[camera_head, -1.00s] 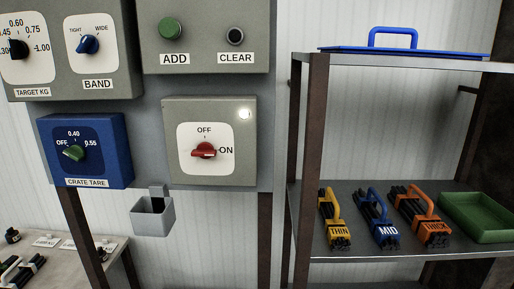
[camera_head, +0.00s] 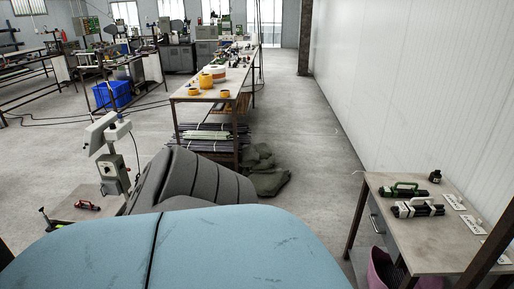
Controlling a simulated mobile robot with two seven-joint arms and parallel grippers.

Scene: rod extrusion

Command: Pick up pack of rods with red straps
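A small dark pack with a red handle or strap (camera_head: 88,205) lies on a bench at the left, too small to make out clearly. On the table at the right lie a rod pack with a green handle (camera_head: 405,189) and a rod pack with a white handle (camera_head: 418,209). I see no clear red straps on these two. Neither of my grippers is in view. A pale blue rounded surface and a grey ribbed shape block the lower middle of the view.
The right table (camera_head: 440,256) carries white label cards (camera_head: 454,201) and a small dark bottle (camera_head: 435,176). A pink bin (camera_head: 385,270) stands under it. A long workbench (camera_head: 190,93) and dark green sacks (camera_head: 268,175) stand mid-floor. Clear floor (camera_head: 315,150) lies between bench and right wall.

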